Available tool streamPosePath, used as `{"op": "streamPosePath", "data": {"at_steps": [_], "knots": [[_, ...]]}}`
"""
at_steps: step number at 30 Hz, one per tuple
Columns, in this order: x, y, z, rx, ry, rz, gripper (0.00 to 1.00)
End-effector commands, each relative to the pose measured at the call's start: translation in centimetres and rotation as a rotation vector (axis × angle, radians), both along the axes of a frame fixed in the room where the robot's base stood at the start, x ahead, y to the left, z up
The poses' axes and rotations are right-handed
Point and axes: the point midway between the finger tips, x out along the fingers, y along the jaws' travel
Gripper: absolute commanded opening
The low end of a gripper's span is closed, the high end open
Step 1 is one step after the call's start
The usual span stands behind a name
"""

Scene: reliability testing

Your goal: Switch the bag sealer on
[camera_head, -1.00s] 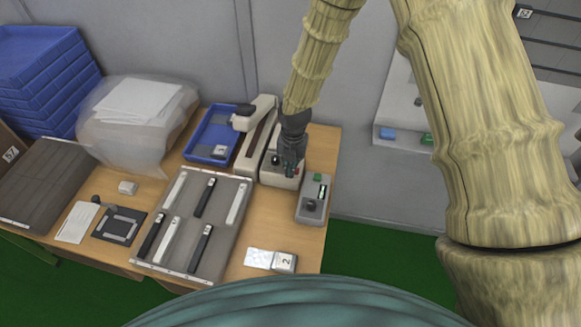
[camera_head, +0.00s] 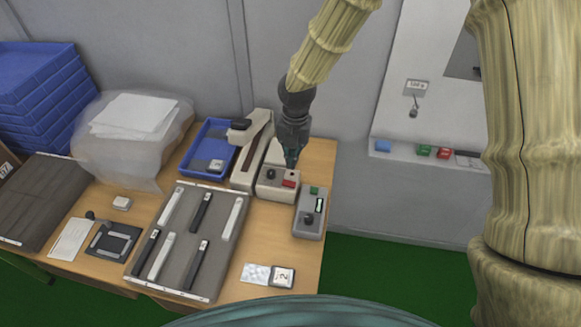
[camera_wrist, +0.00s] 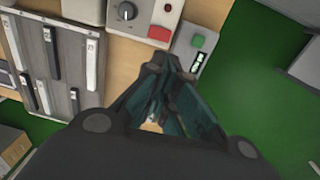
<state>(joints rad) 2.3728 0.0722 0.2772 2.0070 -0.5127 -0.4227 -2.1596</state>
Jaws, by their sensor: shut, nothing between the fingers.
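The bag sealer is a beige machine with a long arm (camera_head: 261,140) and a front control box (camera_head: 277,192). Its box carries a dark knob (camera_head: 270,174) and a red switch (camera_head: 289,184). In the wrist view the knob (camera_wrist: 127,11) and red switch (camera_wrist: 159,34) lie just beyond my fingertips. My gripper (camera_head: 291,163) is shut and empty, pointing down over the back right of the box. I cannot tell whether the fingertips touch it. Whether the switch is pressed in is unclear.
A grey box (camera_head: 308,228) with a green button (camera_head: 314,190), display and knob stands right of the sealer. A grey tray (camera_head: 228,246) of black and white strips lies to the left. A blue tray (camera_head: 192,172) sits behind it. The table's right edge is close.

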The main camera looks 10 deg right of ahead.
Motion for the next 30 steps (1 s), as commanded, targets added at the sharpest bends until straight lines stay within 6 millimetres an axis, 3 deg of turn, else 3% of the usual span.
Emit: {"op": "streamPosePath", "data": {"at_steps": [7,25,30], "knots": [[0.0,-0.3,1.7,0.001,-0.001,0.0,0.0],[-0.1,-0.3,2.0,0.0,0.0,0.0,0.0],[-0.1,-0.3,3.4,0.0,0.0,0.0,0.0]]}}
